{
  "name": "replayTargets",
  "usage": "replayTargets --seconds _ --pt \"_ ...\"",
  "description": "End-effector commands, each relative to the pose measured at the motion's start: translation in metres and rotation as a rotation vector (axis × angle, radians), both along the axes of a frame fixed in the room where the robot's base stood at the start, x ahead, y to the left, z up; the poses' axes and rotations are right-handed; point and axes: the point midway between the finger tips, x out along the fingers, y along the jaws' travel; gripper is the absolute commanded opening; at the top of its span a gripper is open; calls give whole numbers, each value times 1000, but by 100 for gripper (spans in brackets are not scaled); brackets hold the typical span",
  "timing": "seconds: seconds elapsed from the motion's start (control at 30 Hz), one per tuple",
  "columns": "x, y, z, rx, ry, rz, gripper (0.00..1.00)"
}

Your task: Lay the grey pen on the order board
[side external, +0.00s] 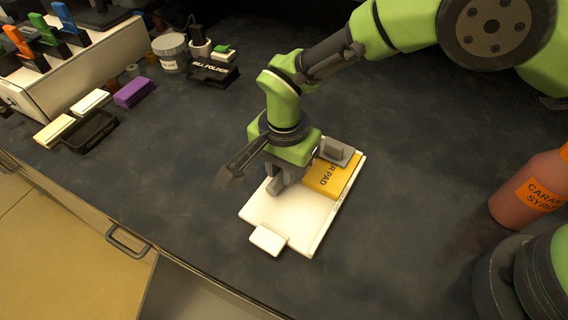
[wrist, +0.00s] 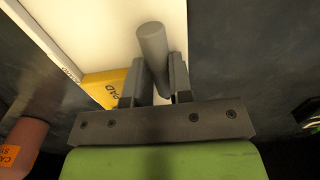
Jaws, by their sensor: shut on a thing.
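The order board (side external: 290,220) is a white board with a clip end, lying on the dark counter in the side view; it fills the top of the wrist view (wrist: 100,30). My gripper (side external: 275,183) is low over the board. In the wrist view, my gripper (wrist: 157,85) is shut on the grey pen (wrist: 152,50), a grey cylinder between its two fingers. The pen also shows below the jaws in the side view (side external: 275,188). I cannot tell whether the pen touches the board.
A yellow order pad (side external: 325,180) with a grey block (side external: 335,152) on it lies on the board's far part, beside my gripper. A caramel syrup bottle (side external: 530,190) stands at right. A bill folder (side external: 212,74) and a black tray (side external: 90,132) are at left.

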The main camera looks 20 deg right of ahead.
Motion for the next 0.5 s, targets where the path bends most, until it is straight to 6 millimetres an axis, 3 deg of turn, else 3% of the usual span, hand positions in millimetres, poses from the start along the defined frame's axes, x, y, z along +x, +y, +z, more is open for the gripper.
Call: replayTargets --seconds 0.4,0.43,0.5 --pt "0 0 -6 0 0 -1 0" --pt "0 0 -6 1 -1 -1 27" --pt "0 0 -6 1 -1 -1 43"
